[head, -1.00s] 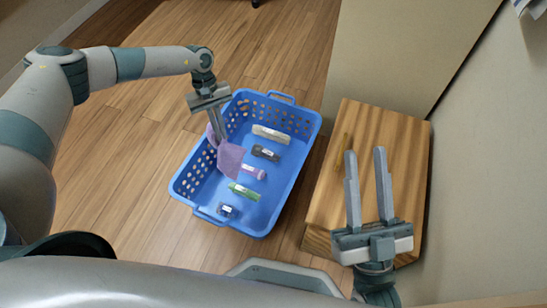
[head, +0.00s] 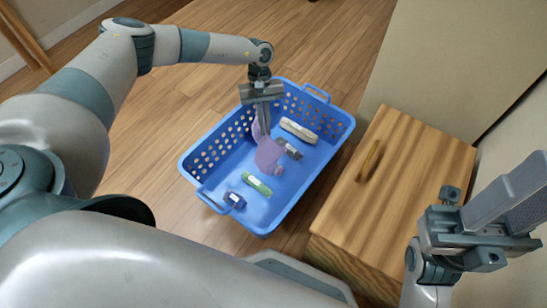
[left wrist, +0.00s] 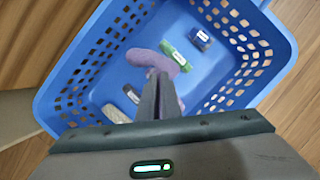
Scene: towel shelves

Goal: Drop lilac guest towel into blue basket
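The lilac guest towel (head: 267,154) hangs limp from my left gripper (head: 263,130), inside the outline of the blue basket (head: 304,172). The gripper points down with its fingers close together on the towel. In the left wrist view, lilac cloth (left wrist: 150,57) shows beyond the fingertips, over the basket floor. I cannot tell whether the towel's lower end touches the floor. A small lilac roll end (head: 279,170) shows beside it in the head view. My right gripper (head: 503,198) is empty at the right edge, its fingers apart, with one inner pad showing.
The basket holds a cream roll (head: 299,131), a dark grey roll (head: 291,150), a green roll (head: 257,186) and a navy roll (head: 235,200). A wooden cabinet (head: 415,170) stands to its right. Wood floor is clear on the left.

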